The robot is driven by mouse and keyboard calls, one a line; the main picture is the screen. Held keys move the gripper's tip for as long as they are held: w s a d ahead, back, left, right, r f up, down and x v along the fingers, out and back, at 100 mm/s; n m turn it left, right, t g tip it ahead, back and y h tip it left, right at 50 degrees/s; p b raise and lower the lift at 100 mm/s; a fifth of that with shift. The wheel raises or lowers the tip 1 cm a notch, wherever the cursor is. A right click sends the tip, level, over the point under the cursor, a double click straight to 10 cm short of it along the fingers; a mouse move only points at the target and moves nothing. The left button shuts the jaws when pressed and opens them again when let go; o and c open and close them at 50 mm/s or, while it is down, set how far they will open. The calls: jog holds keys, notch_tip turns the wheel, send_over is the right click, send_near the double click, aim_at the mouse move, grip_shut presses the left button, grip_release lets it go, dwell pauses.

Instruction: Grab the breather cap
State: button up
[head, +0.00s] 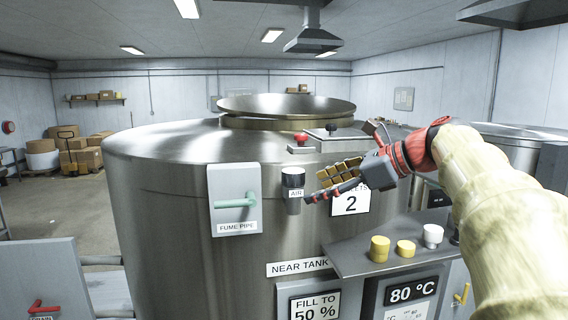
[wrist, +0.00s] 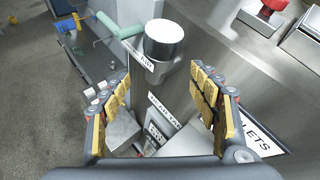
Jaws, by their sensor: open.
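The breather cap (head: 293,178) is a short cylinder with a dark top, mounted on the steel tank's front wall above an AIR label. In the wrist view, the cap (wrist: 164,40) shows a bright round top, ahead of and between the fingertips. My gripper (head: 314,186) is open and empty, just right of the cap in the head view. In the wrist view, my gripper (wrist: 160,80) has its yellow-padded fingers spread wide. The fingers look apart from the cap.
A fume pipe panel (head: 235,199) with a green handle is close left of the cap. A red knob (head: 301,139) sits on the tank above.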

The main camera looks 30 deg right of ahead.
aim_at(300, 171)
jog(key=r, duration=0.1)
jog(key=r+m, duration=0.1)
jog(key=r, duration=0.1)
jog(key=r+m, duration=0.1)
jog(key=shift+w+a+r+t+y, duration=0.15)
jog(key=shift+w+r+t+y, duration=0.1)
jog(key=shift+r+t+y, duration=0.15)
jog(key=p+x, duration=0.1)
jog(key=x, duration=0.6)
jog(key=shift+w+a+f, duration=0.1)
jog(key=shift+w+a, duration=0.1)
jog(key=shift+w, duration=0.05)
jog(key=shift+s, duration=0.1)
jog(key=c, duration=0.4)
jog(key=c, duration=0.9)
